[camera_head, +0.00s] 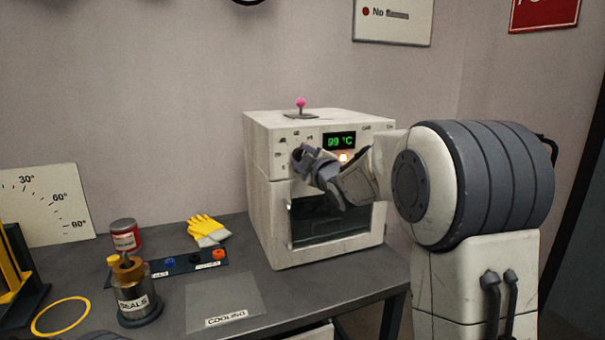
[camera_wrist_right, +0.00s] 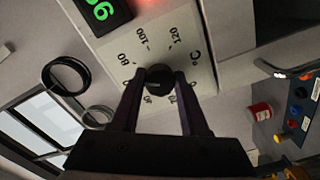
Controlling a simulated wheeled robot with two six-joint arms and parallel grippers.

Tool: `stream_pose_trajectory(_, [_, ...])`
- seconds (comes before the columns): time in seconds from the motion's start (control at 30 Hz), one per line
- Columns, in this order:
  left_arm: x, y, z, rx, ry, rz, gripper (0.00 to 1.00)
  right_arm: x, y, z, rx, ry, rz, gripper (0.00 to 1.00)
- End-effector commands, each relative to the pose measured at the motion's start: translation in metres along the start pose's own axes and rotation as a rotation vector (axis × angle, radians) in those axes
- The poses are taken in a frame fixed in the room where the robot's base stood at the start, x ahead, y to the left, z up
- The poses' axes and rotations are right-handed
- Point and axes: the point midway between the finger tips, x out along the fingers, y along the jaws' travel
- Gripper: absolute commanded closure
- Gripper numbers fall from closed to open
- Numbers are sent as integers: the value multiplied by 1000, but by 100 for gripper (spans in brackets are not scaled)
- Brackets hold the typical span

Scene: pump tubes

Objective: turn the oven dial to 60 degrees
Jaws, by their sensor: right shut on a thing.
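The white oven (camera_head: 262,220) stands on the grey table, with a green display (camera_head: 339,141) reading about 99 °C. The black dial (camera_wrist_right: 159,78) sits on a light scale plate marked 80, 100, 120 and °C in the right wrist view. I cannot make out a pointer mark on the dial. My right gripper (camera_head: 308,158) is at the left of the oven's front panel and hides the dial in the head view. In the right wrist view its fingers (camera_wrist_right: 159,88) are shut on the dial from both sides. My left gripper is not in view.
A pink-tipped lever (camera_head: 301,103) stands on the oven top. Left of the oven are a yellow glove (camera_head: 204,226), a red-and-grey can (camera_head: 125,236), a seals pot (camera_head: 136,298) and a cooling mat (camera_head: 240,290). An angle board (camera_head: 45,210) stands at the far left.

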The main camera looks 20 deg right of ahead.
Motion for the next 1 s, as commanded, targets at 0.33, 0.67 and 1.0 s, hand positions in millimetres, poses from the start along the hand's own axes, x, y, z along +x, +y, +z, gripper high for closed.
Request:
stream_pose_trajectory(0.33, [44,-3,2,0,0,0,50,0,-4,2,-297,0,0,100])
stream_pose_trajectory(0.67, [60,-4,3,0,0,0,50,0,-1,1,-462,0,-1,100])
stream_pose_trajectory(1.0, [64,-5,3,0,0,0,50,0,-1,0,-509,0,-3,100])
